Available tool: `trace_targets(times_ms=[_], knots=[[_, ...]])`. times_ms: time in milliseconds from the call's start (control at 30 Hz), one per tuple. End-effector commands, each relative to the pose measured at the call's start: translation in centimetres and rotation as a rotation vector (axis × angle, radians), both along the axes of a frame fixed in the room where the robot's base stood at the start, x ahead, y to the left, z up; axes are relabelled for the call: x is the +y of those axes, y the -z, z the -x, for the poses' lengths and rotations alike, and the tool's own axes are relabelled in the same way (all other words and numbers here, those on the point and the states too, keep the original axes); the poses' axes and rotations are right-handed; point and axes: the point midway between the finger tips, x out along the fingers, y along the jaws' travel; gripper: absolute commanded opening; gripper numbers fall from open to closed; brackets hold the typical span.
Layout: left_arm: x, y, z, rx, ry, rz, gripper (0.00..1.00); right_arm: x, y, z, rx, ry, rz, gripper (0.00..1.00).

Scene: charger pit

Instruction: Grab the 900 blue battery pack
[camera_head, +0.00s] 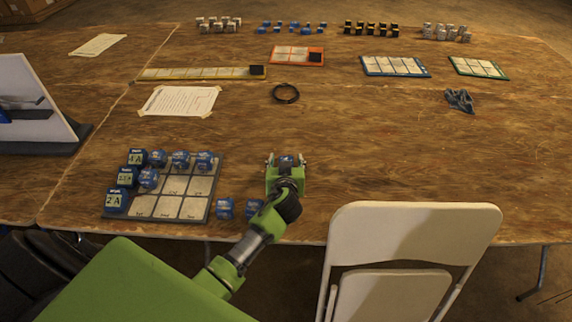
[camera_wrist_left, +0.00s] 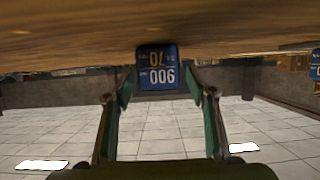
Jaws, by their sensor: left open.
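The 900 blue battery pack (camera_head: 287,160) sits on the wooden table, to the right of the grey gridded tray. In the left wrist view the blue pack (camera_wrist_left: 158,70) appears upside down, its "900" label facing the camera. My left gripper (camera_head: 286,163) is open, with one finger on each side of the pack. In the left wrist view its fingers (camera_wrist_left: 160,95) are spread, with visible gaps beside the pack. My right gripper is not in view.
Two blue packs stand near the front edge, one left of my forearm (camera_head: 225,207) and one beside it (camera_head: 254,207). The gridded tray (camera_head: 168,206) holds several blue packs. A white folding chair (camera_head: 413,230) stands at front right. A black ring (camera_head: 285,93) lies behind.

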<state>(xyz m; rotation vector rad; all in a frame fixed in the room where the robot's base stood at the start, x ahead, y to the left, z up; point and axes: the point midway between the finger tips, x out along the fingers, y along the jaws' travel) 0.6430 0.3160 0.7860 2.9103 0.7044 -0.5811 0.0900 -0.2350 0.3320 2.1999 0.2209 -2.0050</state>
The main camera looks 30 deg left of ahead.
Motion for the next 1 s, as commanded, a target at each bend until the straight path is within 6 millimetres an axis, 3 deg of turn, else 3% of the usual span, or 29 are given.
trace_targets(times_ms=[233,400,767,1000], knots=[[0.0,0.0,-0.1,-0.001,0.001,0.001,0.49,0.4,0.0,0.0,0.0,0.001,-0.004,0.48],[0.0,0.0,-0.1,-0.001,0.001,0.001,0.05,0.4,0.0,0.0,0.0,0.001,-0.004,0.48],[0.0,-0.2,-0.1,-0.002,0.001,0.0,0.04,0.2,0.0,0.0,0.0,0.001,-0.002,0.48],[0.0,-2.6,-0.2,-0.008,0.0,0.002,0.04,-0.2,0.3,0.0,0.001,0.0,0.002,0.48]])
